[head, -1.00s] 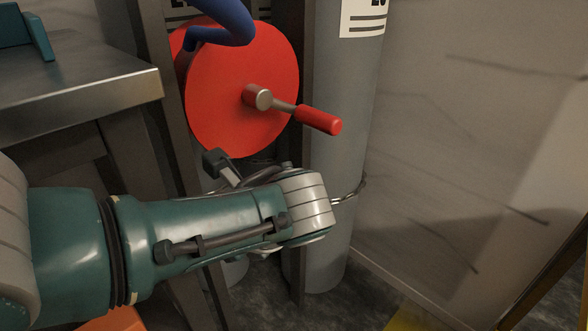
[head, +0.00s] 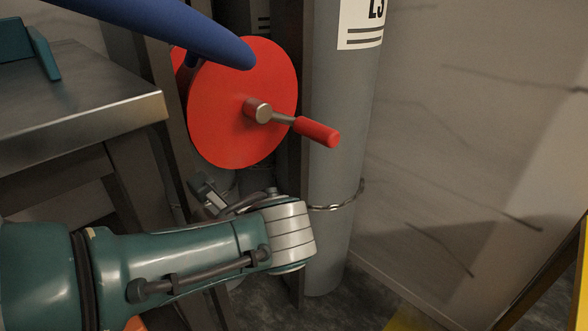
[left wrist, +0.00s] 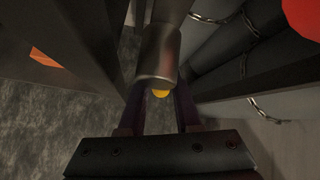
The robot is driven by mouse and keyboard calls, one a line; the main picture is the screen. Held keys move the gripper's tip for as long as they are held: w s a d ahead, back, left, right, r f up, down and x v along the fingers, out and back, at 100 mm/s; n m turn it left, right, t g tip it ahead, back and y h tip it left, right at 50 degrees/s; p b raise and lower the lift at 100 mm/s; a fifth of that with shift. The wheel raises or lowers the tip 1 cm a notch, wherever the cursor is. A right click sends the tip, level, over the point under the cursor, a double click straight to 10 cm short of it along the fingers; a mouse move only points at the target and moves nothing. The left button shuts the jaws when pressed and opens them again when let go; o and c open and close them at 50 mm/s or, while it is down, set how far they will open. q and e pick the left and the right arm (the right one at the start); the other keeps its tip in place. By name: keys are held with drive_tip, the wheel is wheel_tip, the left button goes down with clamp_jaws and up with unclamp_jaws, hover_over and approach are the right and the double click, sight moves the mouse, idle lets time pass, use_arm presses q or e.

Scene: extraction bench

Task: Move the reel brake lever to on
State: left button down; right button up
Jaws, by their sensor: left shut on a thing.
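The red reel (head: 225,120) stands upright between dark posts, with a metal hub and a red-handled crank (head: 317,131) on its face. My left gripper (head: 207,192) is below the reel, partly hidden by my teal wrist. In the left wrist view its two fingers (left wrist: 162,108) are closed around a small yellow piece (left wrist: 161,93), apparently the end of the reel brake lever. A grey metal cylinder (left wrist: 159,52) hides most of this piece. The lever's setting cannot be read. My right gripper is not in view.
A blue tapered hose-like thing (head: 175,35) crosses the reel's top. A grey cylinder (head: 340,150) with a chain (head: 338,205) stands right of the reel. A metal bench (head: 80,110) is at left. A plain wall is at right.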

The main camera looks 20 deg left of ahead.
use_arm(q)
drive_tip(key=shift+w+d+r+n+t+p, duration=0.1)
drive_tip(key=shift+w+r+n+t+p, duration=0.15)
drive_tip(key=shift+n+t+p, duration=0.25)
drive_tip(key=shift+w+d+t+h, duration=0.15)
drive_tip(key=shift+t+h, duration=0.25)
drive_tip(key=shift+t, duration=0.4)
drive_tip(key=shift+w+r+n+t, duration=0.15)
drive_tip(key=shift+w+n+t, duration=0.1)
drive_tip(key=shift+n+t, duration=0.25)
drive_tip(key=shift+w+d+r+n+t+h, duration=0.1)
drive_tip(key=shift+w+r+n+t+h, duration=0.15)
drive_tip(key=shift+n+t+h, duration=0.4)
drive_tip(key=shift+r+t+y, duration=0.1)
drive_tip(key=shift+t+y, duration=0.15)
drive_tip(key=shift+y, duration=0.1)
drive_tip(key=c, duration=0.6)
unclamp_jaws()
